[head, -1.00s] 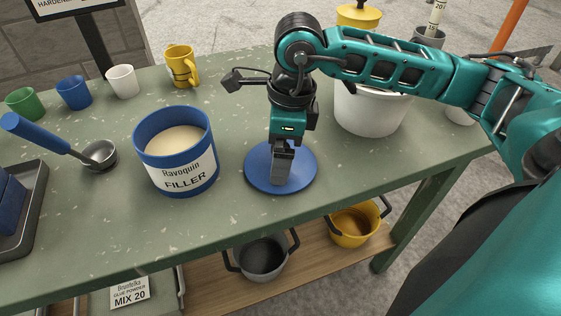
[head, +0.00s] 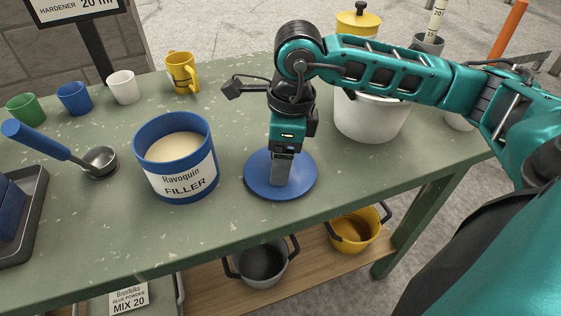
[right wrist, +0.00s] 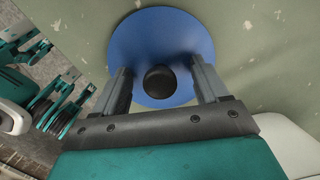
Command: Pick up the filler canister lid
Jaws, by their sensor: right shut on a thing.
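The filler canister lid (head: 258,183) is a flat blue disc on the green table, right of the blue filler canister (head: 180,182). The canister is open and shows pale filler inside. My right gripper (head: 281,181) points straight down at the middle of the lid. In the right wrist view the lid (right wrist: 150,30) has a round black knob (right wrist: 160,79), and my right gripper (right wrist: 161,80) has its fingers on either side of it, shut on the lid. I cannot tell any gap between lid and table. My left gripper is not in view.
A white pot (head: 368,118) stands behind my right arm. A metal ladle (head: 98,161) with a blue handle lies left of the canister. Several cups line the back left, with a yellow mug (head: 183,75). A dark tray (head: 36,205) is at the left edge.

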